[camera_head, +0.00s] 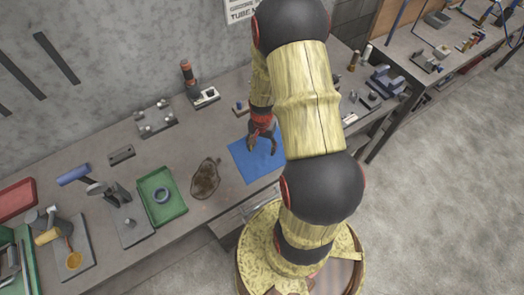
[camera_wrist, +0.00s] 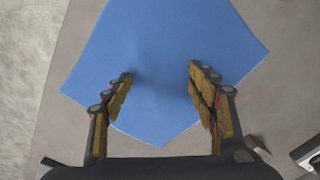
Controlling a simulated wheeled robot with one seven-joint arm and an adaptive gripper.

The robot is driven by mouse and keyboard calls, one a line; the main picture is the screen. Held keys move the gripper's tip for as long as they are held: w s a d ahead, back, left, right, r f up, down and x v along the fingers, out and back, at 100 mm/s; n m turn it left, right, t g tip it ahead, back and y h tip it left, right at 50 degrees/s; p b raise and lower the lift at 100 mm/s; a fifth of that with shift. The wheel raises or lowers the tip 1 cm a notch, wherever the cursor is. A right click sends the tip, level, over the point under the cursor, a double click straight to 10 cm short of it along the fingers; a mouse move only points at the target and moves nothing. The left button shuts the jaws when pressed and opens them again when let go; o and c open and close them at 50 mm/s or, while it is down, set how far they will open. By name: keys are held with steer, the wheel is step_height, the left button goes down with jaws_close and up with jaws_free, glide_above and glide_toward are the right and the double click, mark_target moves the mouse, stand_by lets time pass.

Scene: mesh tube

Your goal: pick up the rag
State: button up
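A flat blue sheet (camera_head: 245,160) that looks like a cloth lies on the workbench, partly hidden by my arm in the head view. It fills much of the wrist view (camera_wrist: 165,35). A brown, crumpled, rag-like item (camera_head: 205,178) lies left of it on the bench; I cannot tell its material for certain. My gripper (camera_head: 261,145) is above the blue sheet, pointing down. In the wrist view, its two fingers (camera_wrist: 160,76) are spread apart over the sheet, with nothing between them. I cannot tell whether the fingertips touch the sheet.
A green tray (camera_head: 161,194) with a ring in it stands left of the brown item. A red tray (camera_head: 16,198) and several tools lie farther left. Small fixtures (camera_head: 157,119) stand at the back near the wall. A second bench (camera_head: 430,50) is at the upper right.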

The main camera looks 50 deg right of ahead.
steer(key=shift+s+a+f, duration=0.3)
steer(key=shift+s, duration=0.15)
steer(key=c, duration=0.9)
jaws_close()
stand_by(0.7)
step_height(320, 180, up, 13)
steer(key=p, duration=0.8)
steer(key=shift+w+d+f, duration=0.2)
steer(key=shift+w+d, duration=0.05)
steer(key=shift+w, duration=0.1)
step_height(320, 180, up, 9)
steer(key=p, duration=0.6)
steer(key=shift+f, duration=0.1)
